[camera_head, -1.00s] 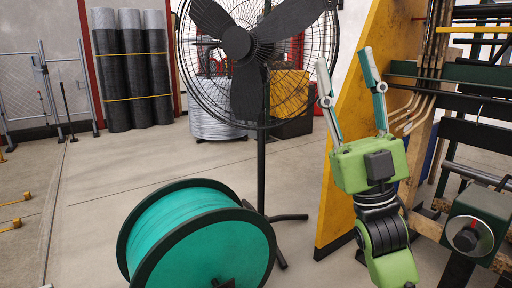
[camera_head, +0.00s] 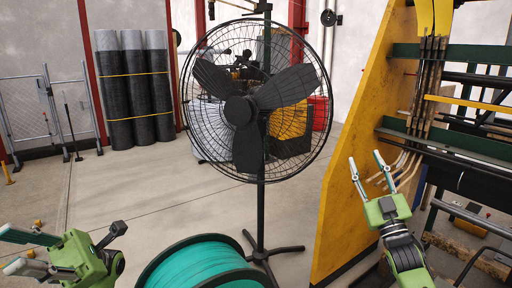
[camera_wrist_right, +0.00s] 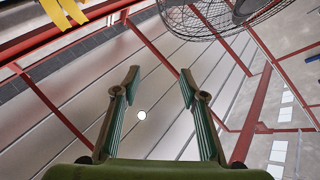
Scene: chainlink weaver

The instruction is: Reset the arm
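My right gripper (camera_head: 367,166) is at the right in the head view, pointing up beside the yellow machine panel. Its two fingers are spread apart with nothing between them. The right wrist view shows the same open, empty fingers (camera_wrist_right: 158,88) against the ceiling. My left gripper (camera_head: 12,250) is at the lower left edge of the head view. Its fingers are apart and point left, with no object seen between them; part of it is cut off by the frame edge.
A black pedestal fan (camera_head: 240,110) stands in the middle. A teal cable spool (camera_head: 200,268) is in front of it. The yellow panel (camera_head: 345,200) and machine with bent tubes are close to my right gripper. Dark mesh rolls (camera_head: 132,95) stand behind.

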